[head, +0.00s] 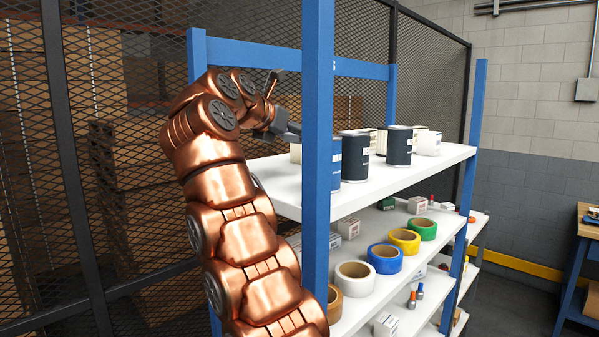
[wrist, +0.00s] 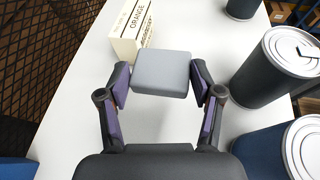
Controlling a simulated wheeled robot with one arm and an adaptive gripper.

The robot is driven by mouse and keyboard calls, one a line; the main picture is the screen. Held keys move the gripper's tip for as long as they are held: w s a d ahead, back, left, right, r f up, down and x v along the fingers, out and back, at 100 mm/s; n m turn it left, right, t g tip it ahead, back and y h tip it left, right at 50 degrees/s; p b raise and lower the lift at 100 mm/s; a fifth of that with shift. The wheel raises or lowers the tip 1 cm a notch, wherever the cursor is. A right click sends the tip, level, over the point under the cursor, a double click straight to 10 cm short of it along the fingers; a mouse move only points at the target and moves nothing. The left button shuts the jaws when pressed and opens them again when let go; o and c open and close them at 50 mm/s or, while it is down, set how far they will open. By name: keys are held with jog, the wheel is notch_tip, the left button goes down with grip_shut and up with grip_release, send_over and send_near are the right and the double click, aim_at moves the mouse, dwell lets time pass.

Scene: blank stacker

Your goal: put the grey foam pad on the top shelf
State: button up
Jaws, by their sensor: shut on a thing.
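The grey foam pad (wrist: 163,72) is a small rounded block in the middle of the wrist view. My gripper (wrist: 162,84) is shut on it, with one finger at its left side and one at its right. The pad is over the white top shelf (head: 392,178), which also fills much of the wrist view (wrist: 90,125). I cannot tell whether the pad touches the shelf. In the head view my gripper is at the shelf's left end, partly behind the blue post, and the pad is not visible there.
A cream box marked ORANGE (wrist: 128,32) stands close behind the pad's left side. Dark cans (wrist: 275,68) stand to the right, one also at the far edge (wrist: 242,8). A blue post (head: 318,120) rises at the shelf's front. Tape rolls (head: 355,283) sit on a lower shelf.

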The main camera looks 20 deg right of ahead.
aim_at(294, 173)
notch_tip(294, 173, down, 3)
jog(key=shift+w+f+b, duration=0.1)
jog(key=shift+f+b, duration=0.1)
jog(key=shift+b, duration=0.9)
jog(key=shift+f+b, duration=0.45)
jog(key=shift+f, duration=0.6)
jog(key=shift+f+b, duration=0.5)
jog(key=shift+f, duration=0.25)
jog(key=shift+f, duration=0.1)
jog(key=o, duration=0.7)
jog(key=shift+o, duration=0.2)
